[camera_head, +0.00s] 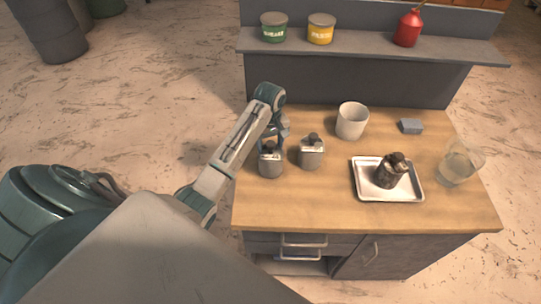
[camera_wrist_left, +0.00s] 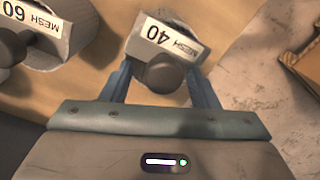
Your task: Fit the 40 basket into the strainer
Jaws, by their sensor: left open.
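The 40 basket (camera_wrist_left: 165,35) is a grey cylinder with a dark knob and a white tag reading MESH 40. It stands upright at the left of the wooden bench, where the head view shows it too (camera_head: 270,164). My left gripper (camera_wrist_left: 160,78) is open, with one finger on each side of the basket's knob; whether they touch it I cannot tell. In the head view the left gripper (camera_head: 275,137) is at the basket's top, on its far side. A dark brown metal body (camera_head: 385,177), probably the strainer, stands on the white tray (camera_head: 366,192). My right gripper is not in view.
A similar basket tagged MESH 60 (camera_wrist_left: 55,30) stands close beside it, also in the head view (camera_head: 311,158). A white cup (camera_head: 351,121), a grey block (camera_head: 411,126) and a clear jar (camera_head: 459,164) stand on the bench (camera_head: 310,208). Its front strip is clear.

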